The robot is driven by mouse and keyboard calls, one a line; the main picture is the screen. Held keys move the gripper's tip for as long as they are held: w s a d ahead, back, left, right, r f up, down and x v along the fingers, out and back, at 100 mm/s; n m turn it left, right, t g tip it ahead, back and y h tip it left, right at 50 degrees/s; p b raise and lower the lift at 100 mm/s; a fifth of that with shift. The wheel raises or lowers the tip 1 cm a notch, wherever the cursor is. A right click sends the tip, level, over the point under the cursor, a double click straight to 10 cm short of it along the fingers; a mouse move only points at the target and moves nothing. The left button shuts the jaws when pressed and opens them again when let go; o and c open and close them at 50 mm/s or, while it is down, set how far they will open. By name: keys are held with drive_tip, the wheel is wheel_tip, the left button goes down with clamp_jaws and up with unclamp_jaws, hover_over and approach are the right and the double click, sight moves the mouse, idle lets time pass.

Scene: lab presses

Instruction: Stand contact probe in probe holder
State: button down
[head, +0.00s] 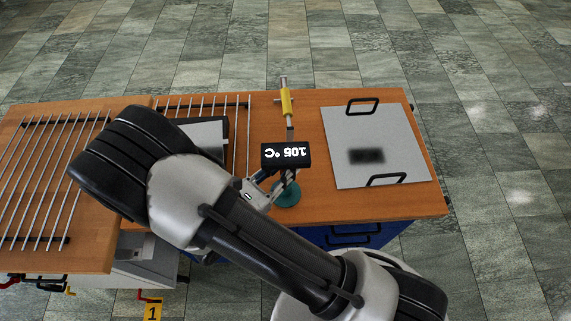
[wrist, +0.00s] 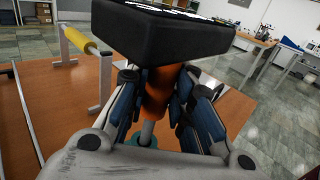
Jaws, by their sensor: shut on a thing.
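The contact probe (head: 286,156) has a black head whose display reads 105 °C, upside down in the head view. In the wrist view its black head (wrist: 172,35) sits above an orange grip (wrist: 157,92) and a thin metal stem. My gripper (head: 273,184) is shut on the orange grip, also seen in the wrist view (wrist: 160,100). The round teal probe holder (head: 288,196) stands on the table directly under the probe, partly hidden by my gripper. Its rim shows in the wrist view (wrist: 146,141). The stem points down at it; I cannot tell whether the tip is inside.
A metal plate (head: 350,125) with two black handles lies to the right. A yellow-handled bar (head: 286,102) is behind the probe. Racks of metal rods (head: 45,180) cover the left side. The wooden table (head: 420,200) ends close to the holder's front.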

drive_tip(key=shift+f+b, duration=1.7)
drive_tip(key=shift+f, duration=0.65)
drive_tip(key=c, duration=1.3)
unclamp_jaws()
drive_tip(key=v, duration=1.2)
drive_tip(key=shift+s, duration=0.1)
